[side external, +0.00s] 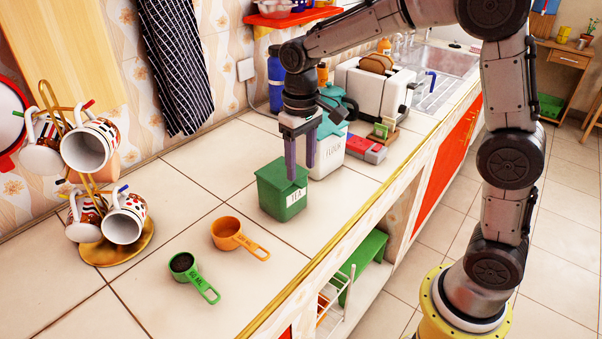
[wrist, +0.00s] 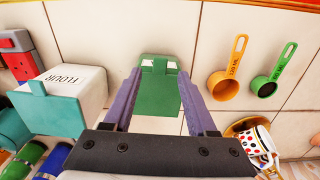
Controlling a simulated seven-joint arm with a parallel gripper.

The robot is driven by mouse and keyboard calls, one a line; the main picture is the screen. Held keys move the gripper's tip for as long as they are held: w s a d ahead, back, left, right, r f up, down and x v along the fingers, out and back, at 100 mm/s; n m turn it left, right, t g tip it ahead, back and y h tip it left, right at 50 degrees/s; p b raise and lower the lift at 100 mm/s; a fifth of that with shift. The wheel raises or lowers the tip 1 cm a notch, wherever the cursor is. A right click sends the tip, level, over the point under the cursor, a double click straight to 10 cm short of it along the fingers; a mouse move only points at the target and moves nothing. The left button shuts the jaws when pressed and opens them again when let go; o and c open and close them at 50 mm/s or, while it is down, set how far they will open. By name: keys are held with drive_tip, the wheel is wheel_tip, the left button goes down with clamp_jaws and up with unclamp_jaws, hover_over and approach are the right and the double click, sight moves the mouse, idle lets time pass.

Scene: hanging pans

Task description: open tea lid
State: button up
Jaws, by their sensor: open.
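A green tea canister (side external: 284,199) with a white TEA label and a green lid (side external: 282,173) stands upright on the tiled counter in the side view. The lid looks closed on top. In the wrist view the green lid (wrist: 158,95) shows between the fingers, with the label at its far end. My gripper (side external: 303,172) is open and points down, with its purple fingers at the canister's top right in the side view. In the wrist view my gripper (wrist: 161,110) has one finger on each side of the lid. I cannot tell whether the fingers touch it.
A white flour canister (side external: 330,150) with a teal lid stands close behind. An orange measuring cup (side external: 227,233) and a green one (side external: 183,264) lie in front. A mug rack (side external: 106,250) stands at left, a toaster (side external: 372,92) behind. The counter left of the canister is clear.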

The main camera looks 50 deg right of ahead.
sight(301, 183)
drive_tip(key=shift+f, duration=1.6)
clamp_jaws()
